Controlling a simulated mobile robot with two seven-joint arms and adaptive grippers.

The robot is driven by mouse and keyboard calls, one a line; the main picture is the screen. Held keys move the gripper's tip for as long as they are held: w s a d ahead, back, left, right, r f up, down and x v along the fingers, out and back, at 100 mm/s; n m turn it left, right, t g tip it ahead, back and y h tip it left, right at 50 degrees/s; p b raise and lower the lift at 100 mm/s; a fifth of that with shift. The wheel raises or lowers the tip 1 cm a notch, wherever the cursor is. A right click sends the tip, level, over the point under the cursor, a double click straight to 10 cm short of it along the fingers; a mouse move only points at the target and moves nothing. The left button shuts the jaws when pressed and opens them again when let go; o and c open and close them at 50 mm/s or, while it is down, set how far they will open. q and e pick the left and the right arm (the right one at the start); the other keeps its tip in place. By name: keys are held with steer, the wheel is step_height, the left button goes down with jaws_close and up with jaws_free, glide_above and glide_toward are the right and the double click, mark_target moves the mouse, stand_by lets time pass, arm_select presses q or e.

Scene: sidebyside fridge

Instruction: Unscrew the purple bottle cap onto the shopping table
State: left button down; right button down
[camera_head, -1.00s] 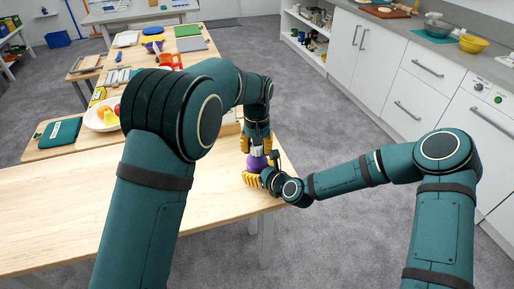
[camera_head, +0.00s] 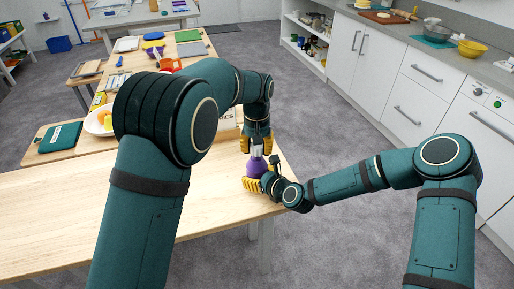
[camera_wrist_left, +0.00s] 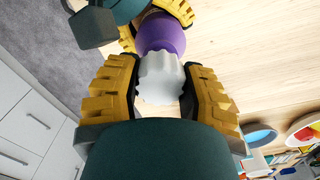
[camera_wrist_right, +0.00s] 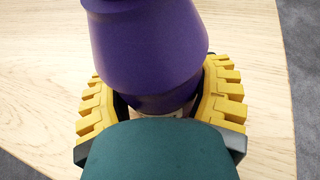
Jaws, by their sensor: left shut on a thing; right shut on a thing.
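The purple bottle (camera_head: 256,168) stands upright above the right end of the light wooden table (camera_head: 90,215). My right gripper (camera_head: 262,184) is shut on its lower part; the bottle (camera_wrist_right: 150,45) fills the upper middle of the right wrist view. My left gripper (camera_head: 257,149) points down from above and is shut on the white ribbed cap (camera_wrist_left: 159,80). The cap is in line with the bottle top (camera_wrist_left: 160,35) in the left wrist view. I cannot tell whether a gap lies between cap and bottle. The bottle's base is hidden by the right gripper.
A plate of fruit (camera_head: 97,122) and a teal book (camera_head: 61,137) lie at the table's far left. Colored boards and containers stand farther back. White cabinets (camera_head: 405,75) line the right side. The front of the table is bare.

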arm_select(q)
steer(key=shift+r, duration=1.95)
arm_select(e)
jaws_free()
